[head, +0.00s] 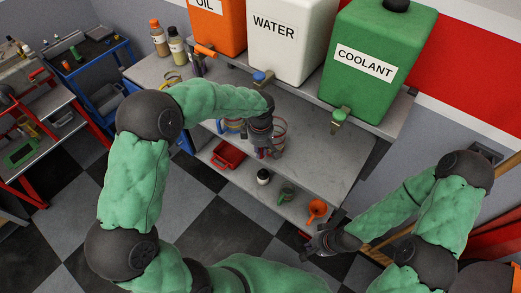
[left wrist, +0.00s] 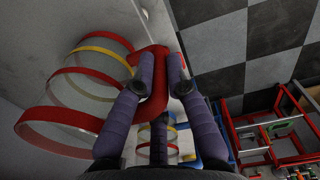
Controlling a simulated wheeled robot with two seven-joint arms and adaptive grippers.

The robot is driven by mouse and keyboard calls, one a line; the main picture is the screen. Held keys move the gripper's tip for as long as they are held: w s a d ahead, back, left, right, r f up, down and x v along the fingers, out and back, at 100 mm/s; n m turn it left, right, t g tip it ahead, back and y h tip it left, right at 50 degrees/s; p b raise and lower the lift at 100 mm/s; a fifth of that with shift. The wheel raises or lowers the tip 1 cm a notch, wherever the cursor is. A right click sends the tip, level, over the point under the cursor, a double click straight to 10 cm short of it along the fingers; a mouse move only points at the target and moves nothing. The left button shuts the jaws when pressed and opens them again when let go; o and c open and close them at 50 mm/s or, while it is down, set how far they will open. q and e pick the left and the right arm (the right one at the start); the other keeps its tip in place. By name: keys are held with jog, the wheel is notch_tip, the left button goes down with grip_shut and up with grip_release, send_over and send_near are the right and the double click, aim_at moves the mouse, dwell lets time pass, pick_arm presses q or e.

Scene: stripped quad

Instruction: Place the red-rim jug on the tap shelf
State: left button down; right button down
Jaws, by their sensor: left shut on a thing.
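The red-rim jug (head: 279,136) is clear, with red and yellow bands. My left gripper (head: 262,150) is shut on its red handle, which shows between the fingers (left wrist: 154,75) in the left wrist view. The jug body (left wrist: 72,100) lies left of the fingers there. In the head view the jug is over the grey shelf below the taps, the tap shelf (head: 312,150); I cannot tell whether it touches. My right gripper (head: 318,241) is low at the front right, apart from the jug; its finger opening is unclear.
Orange, white WATER (head: 285,40) and green COOLANT (head: 372,62) tanks stand behind, with taps overhanging. A blue-banded jug (head: 229,125) is left of my left gripper. A red bin (head: 227,155), green mug (head: 286,195) and orange funnel (head: 317,209) are on the lower shelf.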

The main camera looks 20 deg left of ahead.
pick_arm(q)
jog(key=c, duration=1.3)
grip_release()
jog(key=shift+f, duration=0.1)
jog(key=shift+o, duration=0.2)
notch_tip(320, 180, up, 12)
jog(key=shift+s+r+p, duration=0.1)
jog(key=shift+r+p, duration=0.05)
jog(key=shift+p, duration=1.1)
